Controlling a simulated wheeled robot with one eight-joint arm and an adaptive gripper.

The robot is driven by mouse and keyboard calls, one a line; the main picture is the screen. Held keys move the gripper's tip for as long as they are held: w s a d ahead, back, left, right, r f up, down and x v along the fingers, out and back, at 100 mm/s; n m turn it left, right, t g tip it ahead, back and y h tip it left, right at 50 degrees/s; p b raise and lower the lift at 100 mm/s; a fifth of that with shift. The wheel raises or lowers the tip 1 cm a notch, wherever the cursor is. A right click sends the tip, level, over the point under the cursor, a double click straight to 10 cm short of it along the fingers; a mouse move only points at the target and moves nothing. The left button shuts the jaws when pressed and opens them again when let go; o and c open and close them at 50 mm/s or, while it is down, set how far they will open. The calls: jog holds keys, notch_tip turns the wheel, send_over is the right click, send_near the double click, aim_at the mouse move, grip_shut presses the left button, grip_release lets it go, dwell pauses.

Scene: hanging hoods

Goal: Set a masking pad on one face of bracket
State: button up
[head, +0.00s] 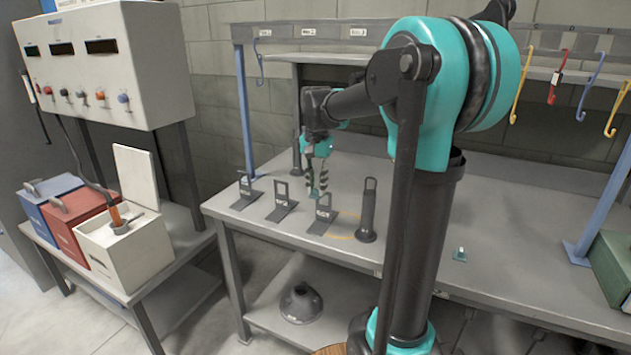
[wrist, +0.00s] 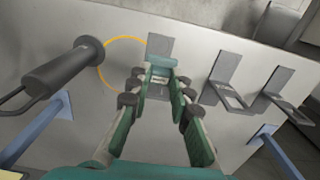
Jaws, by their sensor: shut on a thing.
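Three dark L-shaped brackets stand in a row on the grey workbench: a left one (head: 244,194), a middle one (head: 281,203) and a right one (head: 322,216). My gripper (head: 317,193) is over the right bracket, pointing down. In the wrist view my gripper (wrist: 157,88) is shut on a small teal masking pad (wrist: 160,64). The pad overlaps the nearest bracket (wrist: 159,45), hiding part of it; I cannot tell whether they touch. The other brackets (wrist: 226,70) show at the right. Another small teal piece (head: 460,254) lies near the bench's front edge.
A dark cylinder with a loop handle (head: 367,214) stands beside the right bracket, by a yellow ring mark (wrist: 104,62). Another dark post (head: 297,155) stands behind. Coloured hooks (head: 557,80) hang at right. A side table (head: 175,240) holds boxes. The bench's right half (head: 520,230) is mostly clear.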

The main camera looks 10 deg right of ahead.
jog(key=shift+f, duration=6)
jog(key=shift+f, duration=0.2)
jog(key=o, duration=1)
jog(key=shift+r, duration=0.1)
notch_tip(320, 180, up, 12)
jog(key=shift+f, duration=0.25)
jog(key=s+d+f+n+t, duration=0.2)
jog(key=s+f+n, duration=0.1)
jog(key=s+f, duration=0.6)
jog(key=s+d+f+n+t, duration=0.2)
jog(key=s+f+n, duration=0.2)
jog(key=s+f, duration=0.5)
jog(key=s, duration=0.4)
jog(key=shift+f, duration=0.15)
